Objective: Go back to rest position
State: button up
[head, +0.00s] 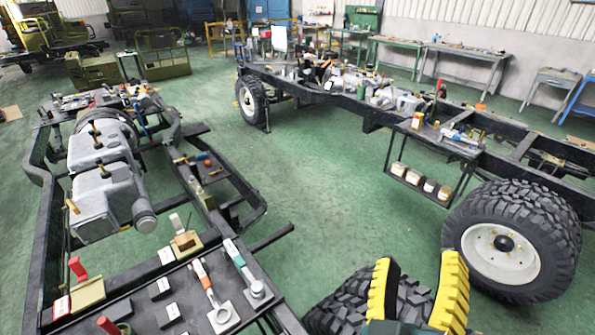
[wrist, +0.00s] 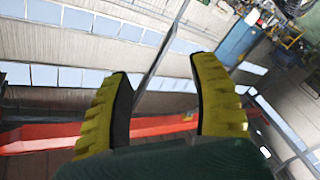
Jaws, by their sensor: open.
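My gripper (head: 417,292) is at the bottom right of the head view. Its two yellow ridged fingers with black inner pads stand apart and point upward, with nothing between them. A tyre shows just behind the fingers, and I cannot tell how near it is. In the wrist view my gripper (wrist: 158,100) is also open and empty. There it faces the upper wall, the windows (wrist: 75,18) and a red beam (wrist: 45,137), all tilted in the picture.
A chassis frame (head: 45,215) with an engine (head: 100,180) and a tool-covered plate (head: 130,295) stands at left. Another chassis with a large wheel (head: 510,245) stands at right. Green floor (head: 310,200) between them is clear. Workbenches (head: 465,52) line the back wall.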

jog(key=s+a+r+m+t+y, duration=0.1)
jog(key=a+r+m+t+y, duration=0.3)
jog(key=a+r+y, duration=0.45)
notch_tip(320, 180, up, 26)
jog(key=d+t+p, duration=0.1)
jog(key=p, duration=2.5)
jog(key=shift+h, duration=0.45)
jog(key=shift+s, duration=0.1)
